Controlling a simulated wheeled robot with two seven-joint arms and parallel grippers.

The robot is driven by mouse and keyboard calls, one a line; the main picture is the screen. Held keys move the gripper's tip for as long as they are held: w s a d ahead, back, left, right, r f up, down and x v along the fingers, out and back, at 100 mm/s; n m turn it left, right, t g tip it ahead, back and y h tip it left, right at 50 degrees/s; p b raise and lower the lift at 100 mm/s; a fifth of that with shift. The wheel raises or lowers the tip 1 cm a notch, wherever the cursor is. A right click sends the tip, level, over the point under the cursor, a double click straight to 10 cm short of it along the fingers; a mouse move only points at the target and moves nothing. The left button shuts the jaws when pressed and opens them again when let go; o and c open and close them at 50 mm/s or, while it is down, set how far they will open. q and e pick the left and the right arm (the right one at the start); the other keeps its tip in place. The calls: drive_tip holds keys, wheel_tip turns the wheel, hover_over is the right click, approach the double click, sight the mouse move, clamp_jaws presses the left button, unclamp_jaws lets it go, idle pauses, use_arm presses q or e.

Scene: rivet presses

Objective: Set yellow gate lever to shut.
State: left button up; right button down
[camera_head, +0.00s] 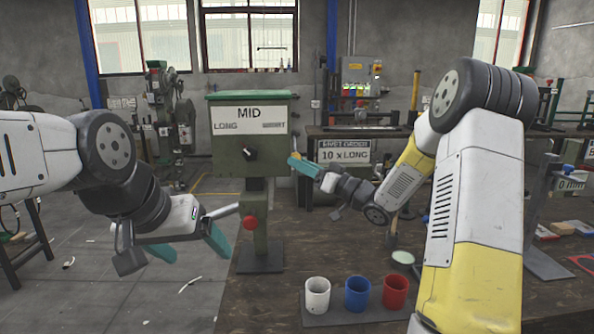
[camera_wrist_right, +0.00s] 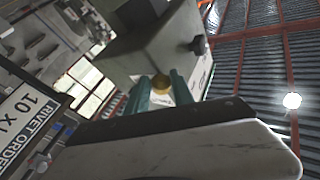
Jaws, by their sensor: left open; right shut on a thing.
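The green-grey hopper box (camera_head: 252,150) has a sign reading MID above LONG and a hard-to-read third word, with a black knob (camera_head: 249,153) below the sign. My right gripper (camera_head: 303,165) is at the box's right side. My left gripper (camera_head: 190,245) is open and empty, left of the box's post.
A red knob (camera_head: 249,222) sticks out from the post. White (camera_head: 317,295), blue (camera_head: 357,294) and red (camera_head: 395,292) cups stand on a dark mat at the bench front. A 10 x LONG order sign (camera_head: 343,155) stands behind. A small round dish (camera_head: 403,257) lies near my right arm.

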drive_tip(key=shift+s+d+r+m+h, duration=0.1)
drive_tip(key=shift+r+m+h, duration=0.2)
drive_tip(key=shift+r, duration=0.65)
drive_tip(key=shift+s+d+r+m+h, duration=0.15)
drive_tip(key=shift+r+m, duration=0.2)
drive_tip(key=shift+r, duration=0.55)
drive_tip(key=shift+s+d+r+m+h, duration=0.1)
drive_tip(key=shift+r+m+h, duration=0.2)
drive_tip(key=shift+r, duration=0.65)
drive_tip(key=c, duration=1.1)
unclamp_jaws()
drive_tip(key=shift+a, duration=0.1)
drive_tip(key=shift+f, duration=0.1)
drive_tip(key=v, duration=0.7)
drive_tip(key=shift+s+d, duration=0.25)
drive_tip(key=shift+s, duration=0.05)
drive_tip(key=shift+f, duration=0.1)
drive_tip(key=shift+c, duration=0.4)
